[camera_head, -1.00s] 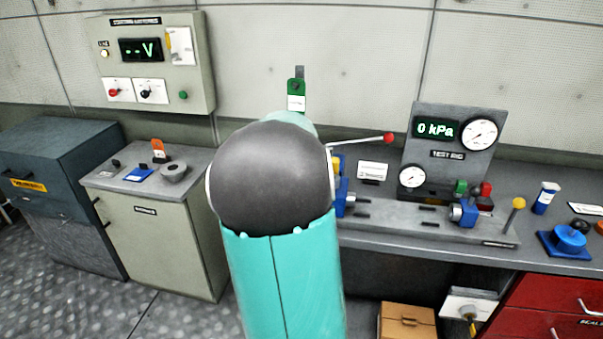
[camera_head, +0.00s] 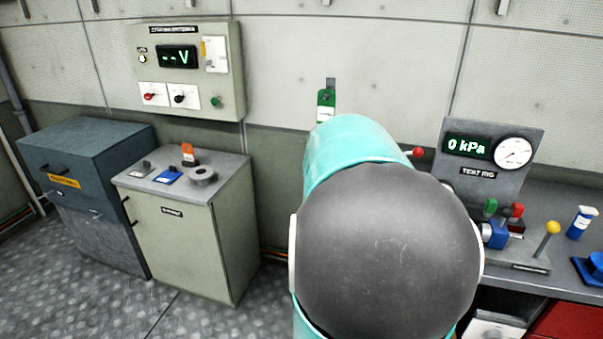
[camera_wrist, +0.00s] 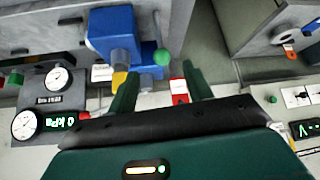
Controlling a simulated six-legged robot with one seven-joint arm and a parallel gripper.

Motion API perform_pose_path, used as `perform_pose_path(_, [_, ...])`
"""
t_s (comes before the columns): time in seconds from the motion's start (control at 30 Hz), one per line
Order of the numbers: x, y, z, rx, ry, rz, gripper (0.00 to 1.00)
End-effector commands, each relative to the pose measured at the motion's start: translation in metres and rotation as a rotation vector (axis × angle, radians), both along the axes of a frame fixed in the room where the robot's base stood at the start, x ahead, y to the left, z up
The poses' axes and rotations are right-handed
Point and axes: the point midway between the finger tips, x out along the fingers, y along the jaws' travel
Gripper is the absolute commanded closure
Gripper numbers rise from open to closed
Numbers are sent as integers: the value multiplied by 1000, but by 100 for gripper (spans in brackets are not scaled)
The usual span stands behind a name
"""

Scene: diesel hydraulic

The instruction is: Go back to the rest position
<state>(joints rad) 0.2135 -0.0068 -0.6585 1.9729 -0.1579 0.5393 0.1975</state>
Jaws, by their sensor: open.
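My gripper (camera_wrist: 160,85) shows in the wrist view with its two dark green fingers apart and nothing between them. A blue vice-like block (camera_wrist: 112,32) and a green ball knob (camera_wrist: 161,57) lie beyond the fingers. In the head view, my teal and grey arm fills the middle and lower right, and it hides my gripper and much of the bench there.
The test rig panel (camera_head: 485,158) reads 0 kPa on the bench at right. A yellow-knobbed lever (camera_head: 552,228) stands before it. A beige cabinet (camera_head: 185,235) and blue-grey cabinet (camera_head: 85,195) stand left. The starting batteries panel (camera_head: 190,75) hangs above. Floor (camera_head: 90,270) at left is clear.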

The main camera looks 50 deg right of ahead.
Motion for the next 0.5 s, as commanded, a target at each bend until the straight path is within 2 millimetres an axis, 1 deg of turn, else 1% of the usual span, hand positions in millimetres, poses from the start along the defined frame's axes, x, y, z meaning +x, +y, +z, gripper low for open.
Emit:
perform_pose_path(0.27, [0, 0, 0, 0, -1, 1, 49])
perform_pose_path(0.33, [3, 7, 1, 7, -4, 13, 49])
perform_pose_path(0.37, [5, 13, 1, 13, -7, 24, 49])
perform_pose_path(0.43, [12, 35, 2, 35, -14, 69, 49])
perform_pose_path(0.47, [16, 49, 3, 48, -18, 97, 49])
perform_pose_path(0.5, [20, 71, 4, 67, -21, 139, 49])
